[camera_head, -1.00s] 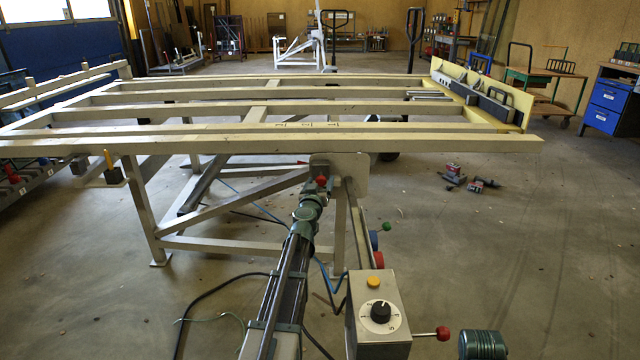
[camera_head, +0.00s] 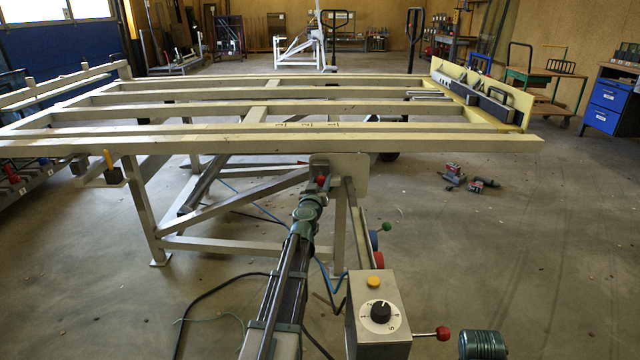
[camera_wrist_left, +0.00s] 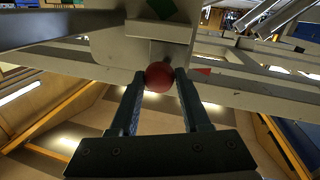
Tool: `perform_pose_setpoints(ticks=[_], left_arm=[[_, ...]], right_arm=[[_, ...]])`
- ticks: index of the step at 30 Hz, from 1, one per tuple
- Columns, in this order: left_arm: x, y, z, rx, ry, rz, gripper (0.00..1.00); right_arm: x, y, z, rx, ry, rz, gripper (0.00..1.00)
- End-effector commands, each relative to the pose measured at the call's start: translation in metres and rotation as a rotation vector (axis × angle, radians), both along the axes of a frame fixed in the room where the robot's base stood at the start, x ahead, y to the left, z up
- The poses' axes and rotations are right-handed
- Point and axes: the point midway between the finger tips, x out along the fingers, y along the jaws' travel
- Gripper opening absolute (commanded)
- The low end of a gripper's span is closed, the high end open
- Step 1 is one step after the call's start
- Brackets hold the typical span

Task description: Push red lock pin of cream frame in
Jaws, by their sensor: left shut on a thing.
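The cream frame (camera_head: 270,143) lies nearly flat on its stand across the head view. Below its near rail is a pale plate (camera_head: 352,170) with a small grey bracket, and the red round knob of the lock pin (camera_head: 321,180) sits just under that bracket. My left gripper (camera_head: 317,189) reaches up to the knob from below. In the left wrist view its two dark fingers (camera_wrist_left: 159,82) are closed on the red knob (camera_wrist_left: 158,77), next to the grey bracket (camera_wrist_left: 160,50). The pin's shaft is mostly hidden. My right gripper is not in view.
A control box (camera_head: 379,312) with a yellow button and a red-knobbed lever stands right of my left arm. Stand legs and a diagonal brace (camera_head: 235,202) are to the left. Red and dark tools (camera_head: 470,180) lie on the floor at right. Open floor surrounds the stand.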

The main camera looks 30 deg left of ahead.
Motion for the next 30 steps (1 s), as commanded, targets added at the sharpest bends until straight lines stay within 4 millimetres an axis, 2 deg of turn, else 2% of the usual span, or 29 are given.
perform_pose_setpoints(ticks=[20,27,30], left_arm=[[0.000,0.000,0.000,0.000,0.000,0.000,0.00],[0.025,0.015,0.000,0.000,0.000,0.001,0.00],[0.027,0.016,0.000,-0.001,0.000,0.001,0.00]], right_arm=[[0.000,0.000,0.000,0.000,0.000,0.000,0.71],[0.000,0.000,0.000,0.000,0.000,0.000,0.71],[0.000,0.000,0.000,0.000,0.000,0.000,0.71]])
